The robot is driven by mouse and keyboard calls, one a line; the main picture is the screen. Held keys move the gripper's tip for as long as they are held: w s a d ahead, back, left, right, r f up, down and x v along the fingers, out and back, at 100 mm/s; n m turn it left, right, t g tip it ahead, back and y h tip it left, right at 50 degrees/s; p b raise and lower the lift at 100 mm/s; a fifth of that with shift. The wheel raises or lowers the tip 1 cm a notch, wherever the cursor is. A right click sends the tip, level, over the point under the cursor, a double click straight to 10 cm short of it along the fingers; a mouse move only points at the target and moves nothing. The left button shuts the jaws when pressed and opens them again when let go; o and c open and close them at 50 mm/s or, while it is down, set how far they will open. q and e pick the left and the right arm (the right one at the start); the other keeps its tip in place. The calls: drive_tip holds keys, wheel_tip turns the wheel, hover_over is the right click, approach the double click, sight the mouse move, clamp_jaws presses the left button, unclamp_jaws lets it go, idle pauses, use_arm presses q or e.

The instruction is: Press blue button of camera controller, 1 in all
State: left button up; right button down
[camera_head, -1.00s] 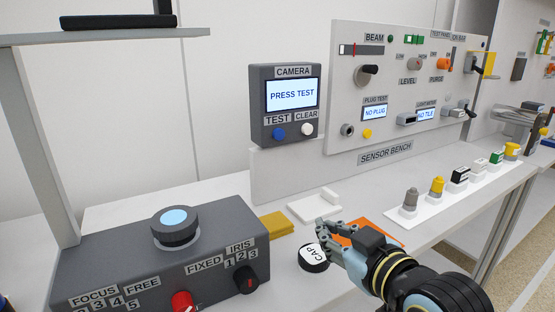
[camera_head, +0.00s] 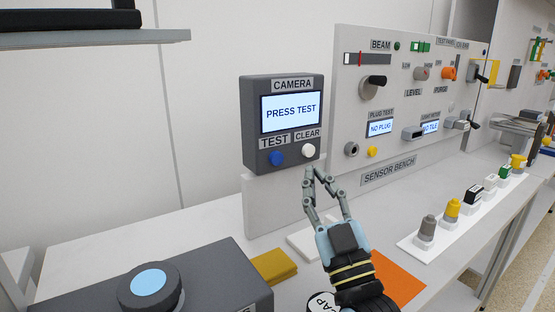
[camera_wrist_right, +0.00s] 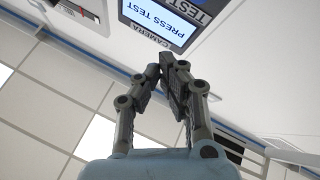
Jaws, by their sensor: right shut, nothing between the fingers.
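My right gripper (camera_head: 313,172) is shut and empty, pointing up. In the picture its tips are just below the white button and to the right of the blue one. In the right wrist view, the shut fingers (camera_wrist_right: 164,68) appear below the controller's screen (camera_wrist_right: 155,22); the buttons are cut off at the top edge. My left gripper is not seen.
A sensor bench panel (camera_head: 350,105) with knobs and switches stands right of the controller. A yellow pad (camera_head: 273,266) and an orange sheet (camera_head: 398,280) lie on the bench. A dark box with a round blue-topped knob (camera_head: 150,288) is at front left.

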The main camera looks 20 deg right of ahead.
sight(276, 158)
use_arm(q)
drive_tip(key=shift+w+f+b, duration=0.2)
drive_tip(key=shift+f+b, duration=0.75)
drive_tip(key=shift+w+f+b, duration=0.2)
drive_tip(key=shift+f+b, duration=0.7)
use_arm(e)
drive_tip(key=shift+w+a, duration=0.2)
drive_tip(key=shift+w, duration=1.2)
drive_tip(key=shift+w+a, duration=0.2)
drive_tip(key=shift+w, duration=1.25)
drive_tip(key=shift+w+a, duration=0.2)
drive_tip(key=shift+w, duration=1.2)
drive_tip(key=shift+w, duration=0.1)
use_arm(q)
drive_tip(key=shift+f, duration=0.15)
use_arm(e)
drive_tip(key=shift+w, duration=0.3)
use_arm(q)
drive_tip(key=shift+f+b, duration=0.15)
drive_tip(key=shift+b, duration=0.15)
use_arm(e)
drive_tip(key=shift+w+a, duration=0.1)
drive_tip(key=shift+w, duration=0.25)
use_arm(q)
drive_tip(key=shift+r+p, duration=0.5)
use_arm(e)
drive_tip(key=shift+s, duration=0.8)
